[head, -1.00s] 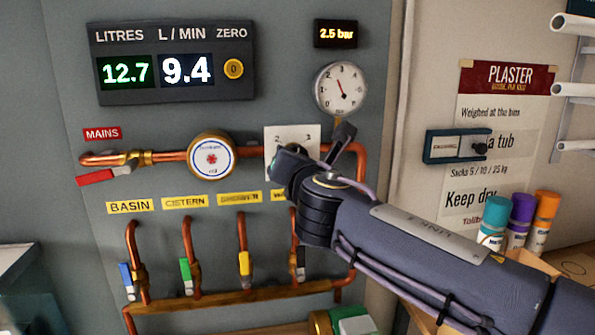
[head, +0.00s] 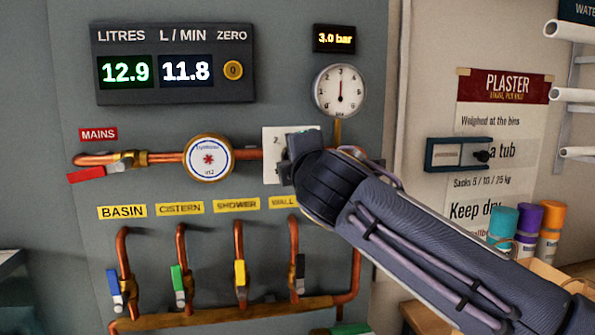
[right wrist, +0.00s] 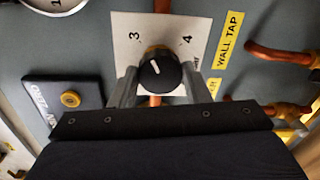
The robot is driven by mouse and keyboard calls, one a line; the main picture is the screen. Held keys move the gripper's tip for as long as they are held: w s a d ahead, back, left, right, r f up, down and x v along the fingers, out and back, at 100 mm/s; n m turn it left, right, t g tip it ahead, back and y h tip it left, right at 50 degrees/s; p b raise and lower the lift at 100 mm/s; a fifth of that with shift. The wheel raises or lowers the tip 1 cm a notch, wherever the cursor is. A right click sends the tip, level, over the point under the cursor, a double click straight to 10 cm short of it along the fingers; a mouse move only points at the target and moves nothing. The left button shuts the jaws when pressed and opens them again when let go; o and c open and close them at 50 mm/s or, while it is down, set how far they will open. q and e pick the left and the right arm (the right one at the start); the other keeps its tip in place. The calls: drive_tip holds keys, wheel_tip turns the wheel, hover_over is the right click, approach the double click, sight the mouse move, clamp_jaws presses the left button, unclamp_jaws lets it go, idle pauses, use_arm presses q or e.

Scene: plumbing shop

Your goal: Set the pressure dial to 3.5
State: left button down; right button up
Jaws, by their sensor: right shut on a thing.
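The pressure dial is a black knob (right wrist: 160,76) on a white scale plate (right wrist: 128,28), with 3 and 4 showing in the right wrist view. Its white mark points up and slightly left, towards the 3 side. My right gripper (right wrist: 158,84) is shut on the knob, one finger on each side. In the head view my right gripper (head: 290,160) hides the knob and part of the plate (head: 272,142). The display (head: 334,38) reads 3.0 bar. The round gauge (head: 340,91) below it has its needle pointing almost straight up. My left gripper is not in view.
A flow panel (head: 173,92) reads 12.9 litres and 11.8 L/min. Copper pipes (head: 240,155) and several coloured tap levers (head: 240,272) sit left of and below my right arm. A wall-mounted bracket (head: 458,154) and coloured bottles (head: 526,225) are at the right.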

drive_tip(key=shift+f+m+b, duration=0.15)
drive_tip(key=shift+m+b, duration=0.95)
drive_tip(key=shift+m, duration=1.1)
drive_tip(key=o, duration=1)
drive_tip(key=b+v, duration=0.1)
drive_tip(key=v, duration=0.6)
drive_tip(key=shift+s+d+b, duration=0.15)
drive_tip(key=shift+s+b, duration=0.2)
